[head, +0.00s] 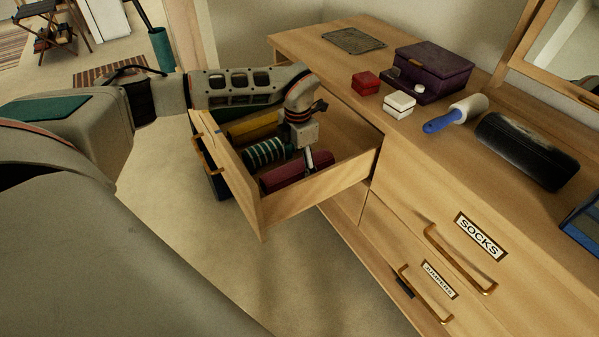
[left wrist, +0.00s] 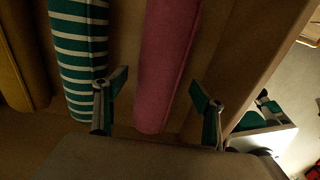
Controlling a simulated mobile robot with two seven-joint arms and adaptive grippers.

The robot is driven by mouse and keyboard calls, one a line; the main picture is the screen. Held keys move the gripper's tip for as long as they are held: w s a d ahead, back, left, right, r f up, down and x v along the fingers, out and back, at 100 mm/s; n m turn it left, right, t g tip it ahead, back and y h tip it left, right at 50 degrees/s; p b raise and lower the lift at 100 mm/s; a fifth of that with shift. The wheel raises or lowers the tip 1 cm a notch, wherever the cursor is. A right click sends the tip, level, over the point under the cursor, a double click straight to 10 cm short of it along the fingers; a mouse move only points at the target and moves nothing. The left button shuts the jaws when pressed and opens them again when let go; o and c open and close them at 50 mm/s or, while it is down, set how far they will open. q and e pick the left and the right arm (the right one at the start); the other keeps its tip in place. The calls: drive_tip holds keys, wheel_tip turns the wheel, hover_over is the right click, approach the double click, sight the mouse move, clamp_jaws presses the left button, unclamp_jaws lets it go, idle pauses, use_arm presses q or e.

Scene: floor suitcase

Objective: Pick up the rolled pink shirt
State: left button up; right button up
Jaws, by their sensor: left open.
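The rolled pink shirt (head: 285,180) lies in the open drawer, nearest its front-right side in the head view, where it looks dark red. In the left wrist view the pink shirt (left wrist: 162,65) lies lengthwise between the two fingers. My left gripper (head: 309,160) reaches down into the drawer from above. The left gripper (left wrist: 155,98) is open, with one finger on each side of the roll and a gap on both sides. I cannot tell how far the fingertips are above the drawer floor. My right gripper is in neither view.
A green-and-white striped roll (head: 266,151) and a yellow roll (head: 252,127) lie beside the pink shirt. The drawer wall (head: 330,184) stands close on its other side.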

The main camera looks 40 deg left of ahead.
use_arm(q)
wheel_tip(320, 180, down, 3)
drive_tip(key=shift+r, duration=0.2)
drive_tip(key=c, duration=1.3)
drive_tip(key=shift+r, duration=0.1)
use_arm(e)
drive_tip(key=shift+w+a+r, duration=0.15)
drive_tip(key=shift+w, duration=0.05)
